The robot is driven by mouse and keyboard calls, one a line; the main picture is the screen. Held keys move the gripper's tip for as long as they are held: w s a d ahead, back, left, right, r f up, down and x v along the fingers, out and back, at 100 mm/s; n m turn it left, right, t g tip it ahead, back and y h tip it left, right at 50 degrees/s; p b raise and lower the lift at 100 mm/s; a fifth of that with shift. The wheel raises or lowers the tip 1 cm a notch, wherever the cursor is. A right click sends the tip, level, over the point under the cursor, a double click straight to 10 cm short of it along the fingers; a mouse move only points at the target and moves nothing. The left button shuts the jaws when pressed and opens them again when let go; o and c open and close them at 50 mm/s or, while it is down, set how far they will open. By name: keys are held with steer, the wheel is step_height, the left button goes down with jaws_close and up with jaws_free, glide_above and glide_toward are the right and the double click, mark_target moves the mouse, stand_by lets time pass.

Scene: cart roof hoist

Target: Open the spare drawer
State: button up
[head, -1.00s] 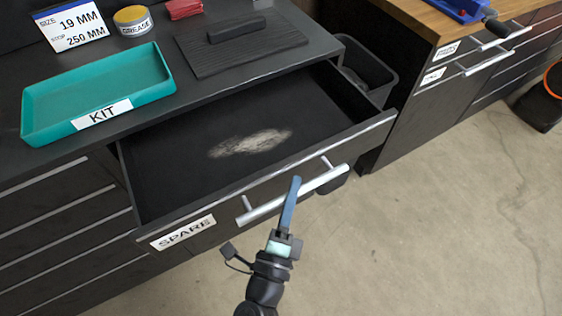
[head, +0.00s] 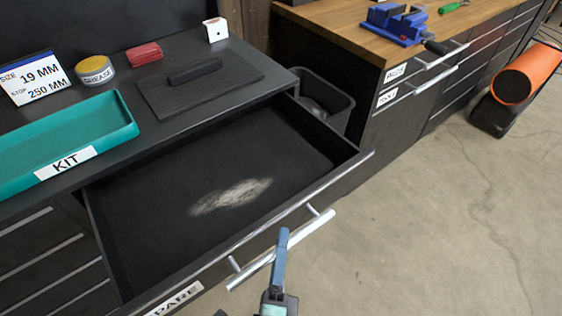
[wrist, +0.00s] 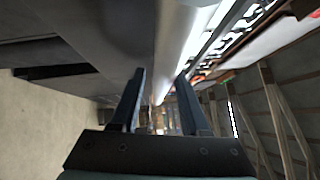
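The spare drawer (head: 140,235) stands pulled well out of the dark cabinet. Its dark interior shows a pale dusty patch (head: 232,196) and no objects. Its label (head: 174,299) is cut at the picture's bottom edge, leaving "PARE" readable. The silver bar handle (head: 318,223) runs along the drawer front. My gripper (head: 283,236) is at the middle of this handle. In the wrist view, the two fingers (wrist: 161,74) are apart, one on each side of the bar (wrist: 180,35), with a visible gap on the left side. The lower part of the drawer front is hidden.
The cabinet top holds a teal KIT tray (head: 100,134), a grease tin (head: 94,71), a red block (head: 143,54) and a dark board (head: 160,99). A black bin (head: 338,97) stands behind the drawer's right side. Bare floor (head: 430,230) lies to the right.

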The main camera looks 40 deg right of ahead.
stand_by(0.3)
steer(key=b+v, duration=0.2)
steer(key=v, duration=1.1)
steer(key=shift+d, duration=0.1)
